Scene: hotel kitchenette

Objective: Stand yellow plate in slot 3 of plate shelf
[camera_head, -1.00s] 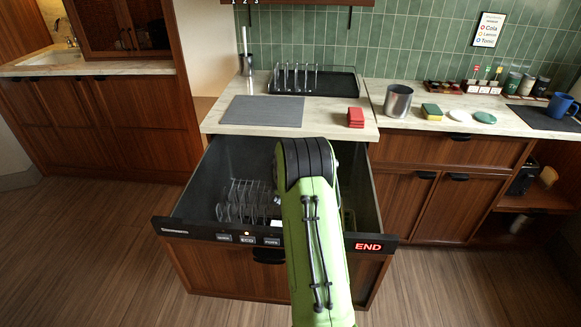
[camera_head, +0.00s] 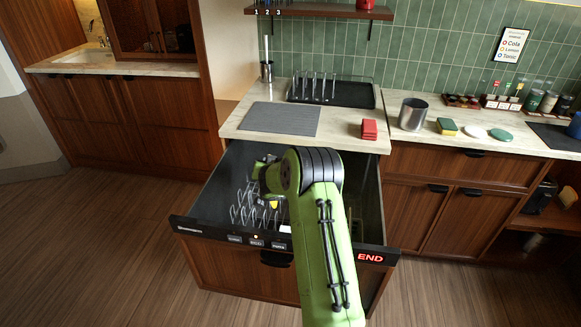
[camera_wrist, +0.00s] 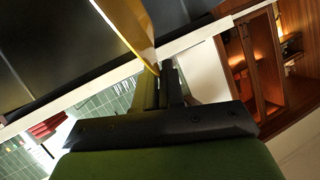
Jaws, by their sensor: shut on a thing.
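The yellow plate shows in the wrist view (camera_wrist: 127,28) as a thin yellow edge-on band running up from my fingertips. In the head view a small yellow patch of the plate (camera_head: 274,204) shows below my wrist, inside the open drawer. My gripper (camera_wrist: 160,84) is shut on the plate's edge. In the head view my arm hides most of the gripper and the plate. The plate shelf (camera_head: 310,11) is a brown wall shelf at the top, with the numbers 1, 2 and 3 at its left. Its slots are cut off by the top of the picture.
The open dishwasher drawer (camera_head: 190,229) has wire racks (camera_head: 245,205) inside and an END display. On the counter above are a grey mat (camera_head: 278,119), a black drying tray (camera_head: 352,94) with upright prongs, red blocks (camera_head: 369,129) and a metal cup (camera_head: 412,114). The floor at left is clear.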

